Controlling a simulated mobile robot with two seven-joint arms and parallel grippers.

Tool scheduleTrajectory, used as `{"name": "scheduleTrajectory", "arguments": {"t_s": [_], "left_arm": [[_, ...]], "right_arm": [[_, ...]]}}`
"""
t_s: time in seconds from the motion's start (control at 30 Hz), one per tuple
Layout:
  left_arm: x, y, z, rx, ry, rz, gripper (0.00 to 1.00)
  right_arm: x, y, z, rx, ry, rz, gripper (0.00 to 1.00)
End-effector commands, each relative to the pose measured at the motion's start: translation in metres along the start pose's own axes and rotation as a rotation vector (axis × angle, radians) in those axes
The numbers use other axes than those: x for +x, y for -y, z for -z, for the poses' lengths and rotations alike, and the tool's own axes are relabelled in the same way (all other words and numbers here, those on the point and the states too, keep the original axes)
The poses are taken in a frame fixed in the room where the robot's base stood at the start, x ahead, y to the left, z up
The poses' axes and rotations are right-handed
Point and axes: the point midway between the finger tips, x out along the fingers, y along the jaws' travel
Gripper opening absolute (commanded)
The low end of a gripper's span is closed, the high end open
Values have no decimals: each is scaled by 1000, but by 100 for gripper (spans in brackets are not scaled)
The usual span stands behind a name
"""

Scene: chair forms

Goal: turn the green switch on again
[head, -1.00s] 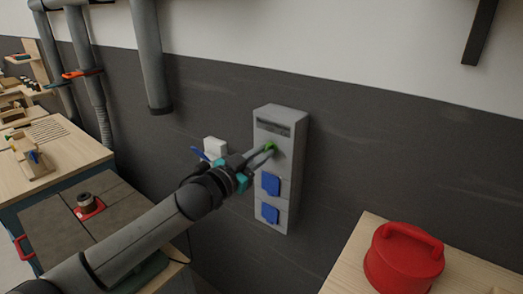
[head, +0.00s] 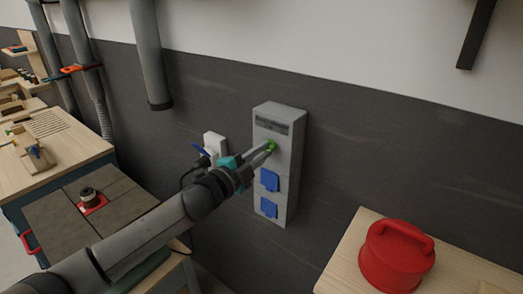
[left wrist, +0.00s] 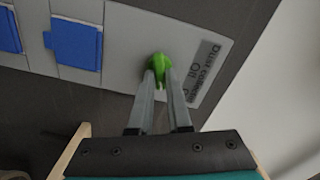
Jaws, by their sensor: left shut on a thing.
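The green switch (head: 271,146) is on the front of a grey wall box (head: 282,112), below a dark label plate. It also shows in the left wrist view (left wrist: 157,66), as a rounded green knob beside the label plate. My left gripper (head: 268,149) reaches up to it from the lower left. In the left wrist view both fingers of my left gripper (left wrist: 160,80) are at the knob, one on each side, and shut on it. The fingertips hide part of the knob. My right gripper is not in view.
Two blue socket covers (head: 269,180) sit below the switch. A white wall socket (head: 215,146) with a blue part and dark cable is left of the box. A red round container (head: 396,256) stands on a wooden table at the lower right.

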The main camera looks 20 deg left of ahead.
Motion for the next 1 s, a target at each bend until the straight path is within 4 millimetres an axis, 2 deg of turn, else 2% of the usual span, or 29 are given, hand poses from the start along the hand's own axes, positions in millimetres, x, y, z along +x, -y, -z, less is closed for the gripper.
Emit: {"name": "scheduleTrajectory", "arguments": {"t_s": [0.43,1.0], "left_arm": [[0,-1,0,298,-2,0,0],[0,-2,0,379,-2,0,0]], "right_arm": [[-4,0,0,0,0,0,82],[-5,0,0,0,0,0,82]]}}
